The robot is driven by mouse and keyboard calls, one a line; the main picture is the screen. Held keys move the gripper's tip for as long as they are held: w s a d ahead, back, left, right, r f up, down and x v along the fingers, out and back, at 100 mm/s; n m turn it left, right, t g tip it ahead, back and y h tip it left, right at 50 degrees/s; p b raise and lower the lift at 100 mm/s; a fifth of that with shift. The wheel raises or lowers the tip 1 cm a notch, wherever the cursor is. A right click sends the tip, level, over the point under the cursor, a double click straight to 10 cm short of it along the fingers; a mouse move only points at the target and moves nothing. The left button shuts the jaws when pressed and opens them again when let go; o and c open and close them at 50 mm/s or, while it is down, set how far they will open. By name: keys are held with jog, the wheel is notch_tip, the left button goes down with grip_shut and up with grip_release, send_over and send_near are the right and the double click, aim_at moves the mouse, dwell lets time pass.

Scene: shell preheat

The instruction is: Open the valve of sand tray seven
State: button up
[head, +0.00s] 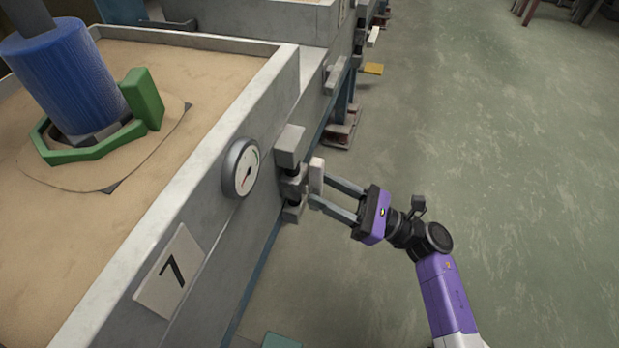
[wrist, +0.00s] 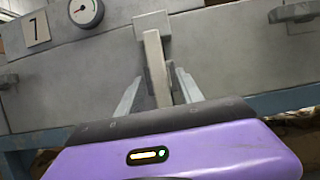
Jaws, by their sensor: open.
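Sand tray seven (head: 215,190) is a grey metal tray full of sand, with a "7" plate (head: 170,272) on its side wall; the plate also shows in the wrist view (wrist: 36,27). A round gauge (head: 241,167) sits on the same wall. Right of the gauge is a grey valve block (head: 291,147) with a pale lever handle (head: 317,176). In the wrist view the handle (wrist: 156,62) sticks out toward me, between the fingers. My gripper (head: 319,190) is open at the handle, one finger on each side. I cannot tell whether either finger touches it.
A blue cylinder (head: 66,80) and a green frame (head: 95,146) stand in the sand. Farther along the tray row another lever (head: 336,74) and a yellow part (head: 373,68) stick out.

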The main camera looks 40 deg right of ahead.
jog(key=shift+v, duration=1.3)
